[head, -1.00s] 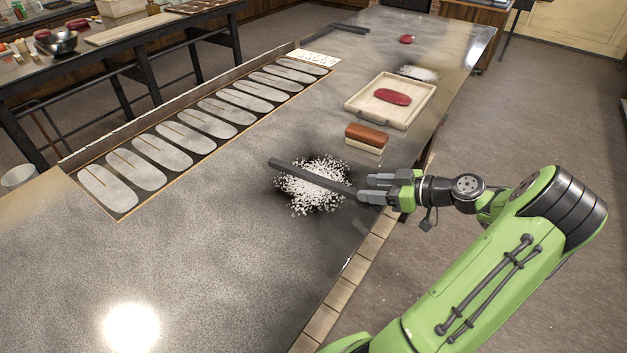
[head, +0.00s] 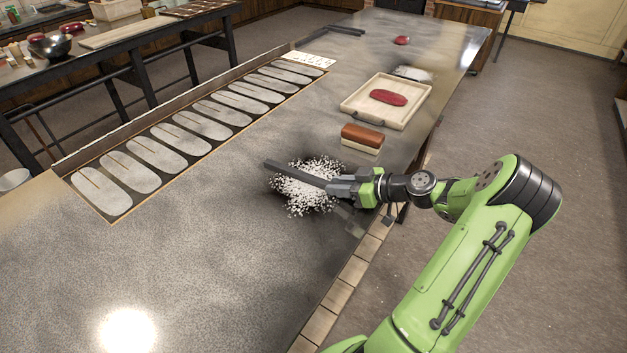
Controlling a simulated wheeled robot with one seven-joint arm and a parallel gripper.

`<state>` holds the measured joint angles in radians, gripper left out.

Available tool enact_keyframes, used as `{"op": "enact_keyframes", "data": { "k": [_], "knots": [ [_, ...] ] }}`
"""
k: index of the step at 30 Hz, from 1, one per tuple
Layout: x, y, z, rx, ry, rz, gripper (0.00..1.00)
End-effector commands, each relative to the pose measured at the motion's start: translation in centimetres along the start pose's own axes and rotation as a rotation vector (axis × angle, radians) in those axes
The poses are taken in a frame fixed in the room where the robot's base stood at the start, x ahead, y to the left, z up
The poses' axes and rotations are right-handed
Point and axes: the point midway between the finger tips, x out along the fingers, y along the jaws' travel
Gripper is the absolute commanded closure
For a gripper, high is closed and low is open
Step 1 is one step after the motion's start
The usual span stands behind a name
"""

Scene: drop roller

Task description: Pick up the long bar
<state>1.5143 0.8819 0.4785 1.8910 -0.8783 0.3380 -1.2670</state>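A long dark grey bar (head: 290,172) lies over a pile of white powder (head: 307,196) near the right side of the worktable. Its left end sticks out past the powder. My gripper (head: 335,187) is low over the table at the right side of the powder, its fingers pointing left. The fingers overlap the right part of the bar and hide it. I cannot tell whether they are closed on it or only around or above it.
Behind the gripper stand a brown-and-cream block (head: 362,138) and a wooden tray (head: 354,105) holding a red oval piece (head: 388,97). Pale oval slabs (head: 182,138) line the left side. The worktable's front left surface (head: 180,255) is clear.

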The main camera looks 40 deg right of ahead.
Motion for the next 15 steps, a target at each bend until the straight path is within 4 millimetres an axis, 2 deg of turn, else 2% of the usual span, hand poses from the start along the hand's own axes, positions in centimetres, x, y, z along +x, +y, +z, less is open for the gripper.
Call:
{"op": "enact_keyframes", "data": {
  "k": [3,15],
  "knots": [
    [-0.02,0.01,-0.01,0.000,0.000,0.000,1.00],
    [-0.03,0.00,-0.01,0.000,0.000,0.000,1.00]
  ]
}}
